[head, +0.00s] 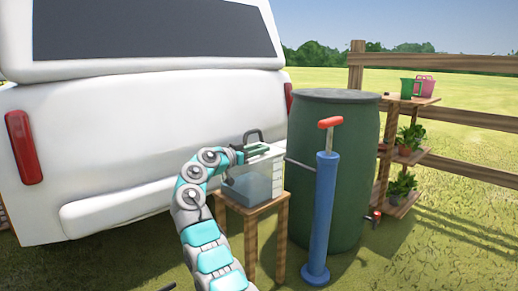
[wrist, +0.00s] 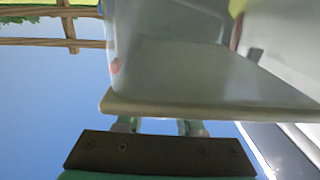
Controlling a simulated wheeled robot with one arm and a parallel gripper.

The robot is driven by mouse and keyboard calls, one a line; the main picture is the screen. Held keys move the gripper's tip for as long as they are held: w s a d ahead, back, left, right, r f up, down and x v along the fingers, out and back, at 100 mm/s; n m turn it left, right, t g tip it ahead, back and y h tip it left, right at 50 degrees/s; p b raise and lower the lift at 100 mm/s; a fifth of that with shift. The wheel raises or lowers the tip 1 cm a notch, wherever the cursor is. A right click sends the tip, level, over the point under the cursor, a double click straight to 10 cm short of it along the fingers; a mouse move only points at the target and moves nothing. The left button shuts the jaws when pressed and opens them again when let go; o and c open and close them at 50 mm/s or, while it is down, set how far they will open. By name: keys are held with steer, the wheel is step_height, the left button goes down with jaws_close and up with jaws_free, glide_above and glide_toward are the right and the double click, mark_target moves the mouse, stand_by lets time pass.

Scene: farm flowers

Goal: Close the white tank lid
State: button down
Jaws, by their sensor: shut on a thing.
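The white tank (head: 252,186) stands on a small wooden stand in the head view, see-through, with bluish liquid low inside. In the wrist view, which appears upside down, its translucent wall (wrist: 170,70) fills the upper middle. A pale flat edge (wrist: 220,112), apparently the white lid or rim, runs across just ahead of my fingers. My gripper (head: 256,149) is at the top of the tank in the head view. Its fingertips (wrist: 158,126) reach the pale edge and are shut on it. The exact grip and the lid's angle are partly hidden.
A blue pump (head: 320,215) with a red handle and a green barrel (head: 350,150) stand right of the wooden stand (head: 282,225). A white vehicle (head: 130,130) is close on the left. A plant shelf (head: 405,158) and fence are farther right.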

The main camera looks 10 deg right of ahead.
steer(key=shift+f, duration=0.1)
steer(key=c, duration=0.6)
jaws_free()
steer(key=shift+o, duration=0.2)
steer(key=v, duration=0.7)
steer(key=shift+s+a, duration=0.25)
steer(key=shift+a, duration=0.05)
steer(key=shift+a, duration=0.1)
